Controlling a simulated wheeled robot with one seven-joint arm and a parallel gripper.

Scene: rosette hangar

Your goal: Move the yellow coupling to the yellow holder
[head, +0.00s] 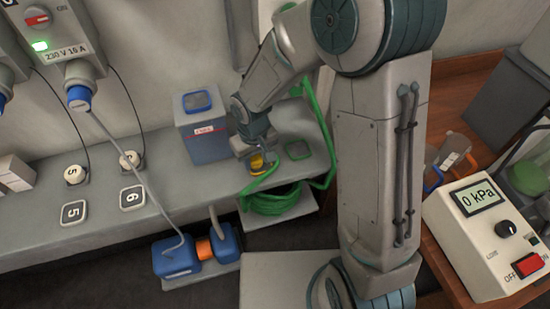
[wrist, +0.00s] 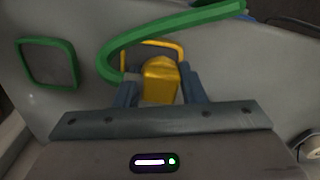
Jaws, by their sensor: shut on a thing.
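The yellow coupling (wrist: 160,78) is between the two fingers of my gripper (wrist: 159,88) in the wrist view, and the gripper is shut on it. In the head view the coupling (head: 257,162) shows as a small yellow piece below my gripper (head: 255,155), low over the grey bench. A yellow square outline (wrist: 178,46), which looks like the yellow holder, shows just behind the coupling in the wrist view. The coupling hides its near part. I cannot tell whether the coupling touches the surface there.
A green hose (wrist: 150,30) curves close by the coupling, and its coil (head: 272,203) hangs at the bench front. A green square outline (head: 298,150) lies to the right. A grey-blue box (head: 203,135) stands close left. A pressure unit (head: 490,235) is at far right.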

